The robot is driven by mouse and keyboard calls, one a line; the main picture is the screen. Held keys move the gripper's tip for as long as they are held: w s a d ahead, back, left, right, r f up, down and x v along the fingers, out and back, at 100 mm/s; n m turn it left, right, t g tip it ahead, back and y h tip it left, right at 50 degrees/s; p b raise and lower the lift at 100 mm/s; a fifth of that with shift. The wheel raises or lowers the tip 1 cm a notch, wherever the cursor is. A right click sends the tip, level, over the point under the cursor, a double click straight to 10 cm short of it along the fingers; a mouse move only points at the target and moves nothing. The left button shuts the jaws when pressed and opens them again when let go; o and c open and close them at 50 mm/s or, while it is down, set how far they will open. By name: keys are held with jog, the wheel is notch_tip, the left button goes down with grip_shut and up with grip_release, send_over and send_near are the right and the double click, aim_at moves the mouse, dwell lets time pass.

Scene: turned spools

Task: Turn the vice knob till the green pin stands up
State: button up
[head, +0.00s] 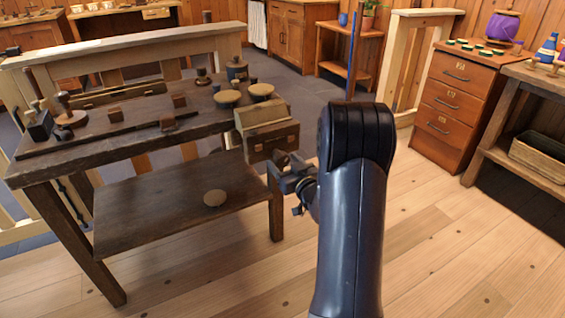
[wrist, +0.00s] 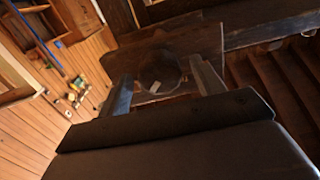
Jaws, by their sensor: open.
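The wooden vice (head: 272,141) is at the right end of the dark workbench (head: 120,140). Its round dark knob (head: 281,158) faces my gripper (head: 287,180), which is in front of it and partly hides it. In the wrist view the knob (wrist: 158,66) lies between the two fingers of my gripper (wrist: 162,72), with a small pale mark on its lower part. The fingers are apart, one on each side of the knob; I cannot tell whether they touch it. I cannot make out a green pin in either view.
Round wooden pieces (head: 260,90) and hand tools lie on the workbench top. A lower shelf (head: 170,205) is under it. A drawer cabinet (head: 455,110) and a side bench (head: 540,82) stand at the right. The plank floor (head: 450,240) between is clear.

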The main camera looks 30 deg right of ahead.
jog(key=shift+w, duration=0.95)
jog(key=c, duration=1)
jog(key=shift+m, duration=0.4)
